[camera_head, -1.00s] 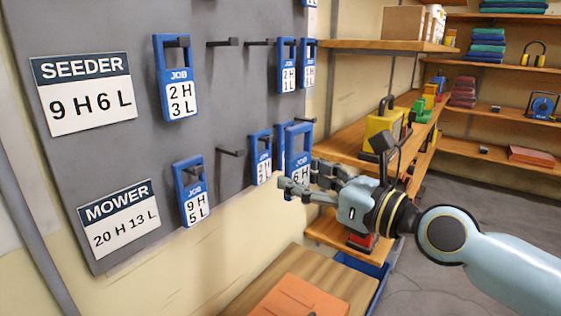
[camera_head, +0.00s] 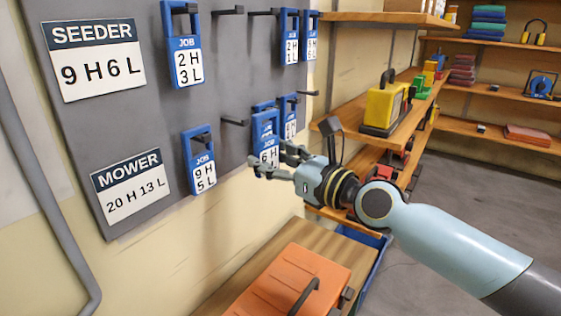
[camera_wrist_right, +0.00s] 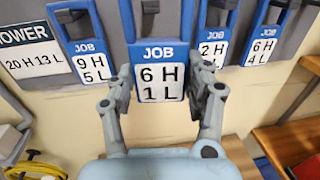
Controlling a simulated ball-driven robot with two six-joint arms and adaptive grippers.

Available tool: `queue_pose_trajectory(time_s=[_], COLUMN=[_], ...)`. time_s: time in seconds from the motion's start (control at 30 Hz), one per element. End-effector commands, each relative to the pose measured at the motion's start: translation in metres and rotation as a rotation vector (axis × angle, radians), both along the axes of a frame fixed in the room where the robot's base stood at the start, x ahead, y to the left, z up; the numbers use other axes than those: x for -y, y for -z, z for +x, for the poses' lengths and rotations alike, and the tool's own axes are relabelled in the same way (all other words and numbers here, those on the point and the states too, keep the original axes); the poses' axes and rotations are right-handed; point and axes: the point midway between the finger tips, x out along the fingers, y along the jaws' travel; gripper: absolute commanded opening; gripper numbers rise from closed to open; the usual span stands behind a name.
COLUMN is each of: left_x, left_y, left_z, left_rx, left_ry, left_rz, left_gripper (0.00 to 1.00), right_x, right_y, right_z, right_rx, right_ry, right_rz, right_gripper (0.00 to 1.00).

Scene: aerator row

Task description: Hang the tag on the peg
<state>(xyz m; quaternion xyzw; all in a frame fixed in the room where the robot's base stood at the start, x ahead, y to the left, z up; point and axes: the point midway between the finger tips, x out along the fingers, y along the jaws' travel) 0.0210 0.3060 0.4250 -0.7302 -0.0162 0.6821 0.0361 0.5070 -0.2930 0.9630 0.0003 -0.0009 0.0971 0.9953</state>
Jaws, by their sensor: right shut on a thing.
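My right gripper (camera_head: 272,158) is shut on a blue-framed job tag (camera_head: 266,140) and holds it upright in front of the grey board. In the right wrist view this tag (camera_wrist_right: 160,82) reads 6 H 1 L, between the two fingers of the gripper (camera_wrist_right: 160,95). A dark peg (camera_wrist_right: 150,6) shows through the tag's top opening; I cannot tell whether it passes through. In the head view a bare peg (camera_head: 235,121) sticks out left of the held tag, in the MOWER row. The MOWER sign (camera_head: 130,190) reads 20 H 13 L. My left gripper is out of view.
A 9 H 5 L tag (camera_head: 203,178) hangs left of the bare peg. Other tags (camera_wrist_right: 262,48) hang close on the right, partly hidden. The SEEDER row above has bare pegs (camera_head: 228,11). An orange case (camera_head: 290,285) lies below, and shelves (camera_head: 350,130) stand right.

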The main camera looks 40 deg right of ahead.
Motion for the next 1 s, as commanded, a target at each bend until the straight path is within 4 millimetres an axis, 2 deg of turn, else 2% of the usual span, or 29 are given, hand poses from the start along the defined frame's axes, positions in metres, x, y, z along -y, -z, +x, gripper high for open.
queue_pose_trajectory(time_s=[1.0], left_x=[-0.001], left_y=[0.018], left_z=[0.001], left_rx=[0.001], left_ry=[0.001], left_rz=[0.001], left_gripper=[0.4], right_x=[-0.022], right_y=[0.006], right_z=[0.062], right_rx=[-0.001], right_ry=[-0.001], right_rz=[0.002], right_gripper=[0.26])
